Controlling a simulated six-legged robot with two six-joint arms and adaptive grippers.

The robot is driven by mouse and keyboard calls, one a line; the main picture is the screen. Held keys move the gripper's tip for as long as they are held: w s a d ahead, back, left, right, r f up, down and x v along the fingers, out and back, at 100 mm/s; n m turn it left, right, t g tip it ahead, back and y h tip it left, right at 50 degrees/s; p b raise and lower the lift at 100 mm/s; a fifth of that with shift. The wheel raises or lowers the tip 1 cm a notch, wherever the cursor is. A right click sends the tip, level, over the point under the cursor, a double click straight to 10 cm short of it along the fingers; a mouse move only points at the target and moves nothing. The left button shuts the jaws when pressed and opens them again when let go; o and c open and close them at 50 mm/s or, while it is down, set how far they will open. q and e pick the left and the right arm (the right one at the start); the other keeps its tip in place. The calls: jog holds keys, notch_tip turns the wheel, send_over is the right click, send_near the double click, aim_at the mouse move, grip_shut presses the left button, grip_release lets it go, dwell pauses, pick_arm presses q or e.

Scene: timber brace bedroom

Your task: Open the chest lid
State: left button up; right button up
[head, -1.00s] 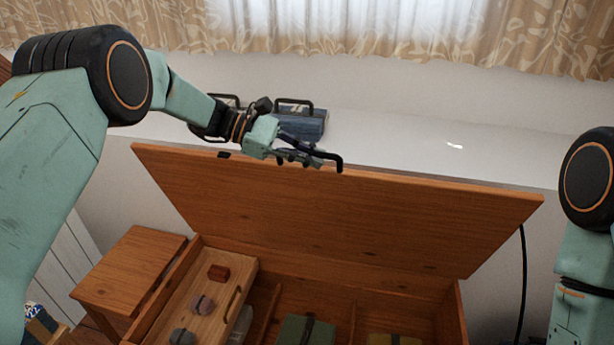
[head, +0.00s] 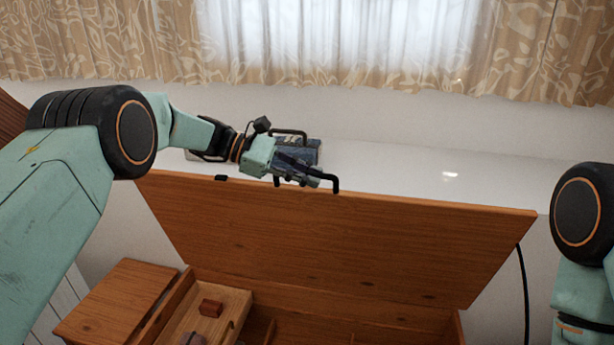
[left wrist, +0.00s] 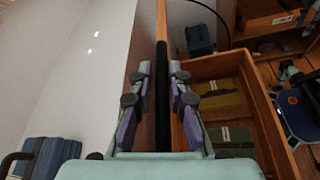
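The chest lid (head: 340,235) stands raised at a steep angle behind the chest (head: 290,300), whose compartments are uncovered. My left gripper (head: 300,178) is at the lid's top edge, left of its middle. In the left wrist view, its two fingers (left wrist: 160,85) are apart, one on each side of the lid edge and a black bar (left wrist: 162,100). Gaps show between the fingers and the bar. The bar's hooked end (head: 337,186) sticks out past the gripper in the head view. My right gripper is out of view; only part of that arm shows at the right.
A blue case (head: 298,150) with a black handle sits on the white ledge (head: 430,172) behind the lid. A wooden tray (head: 215,310) lies in the chest's left part. Curtains hang behind.

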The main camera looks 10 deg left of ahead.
pick_arm(q)
jog(key=o, duration=0.4)
jog(key=shift+s, duration=0.15)
jog(key=shift+c, duration=0.2)
jog(key=shift+a, duration=0.15)
jog(key=v, duration=1.1)
jog(key=shift+a+r, duration=0.2)
jog(key=shift+a, duration=0.1)
jog(key=shift+c, duration=0.2)
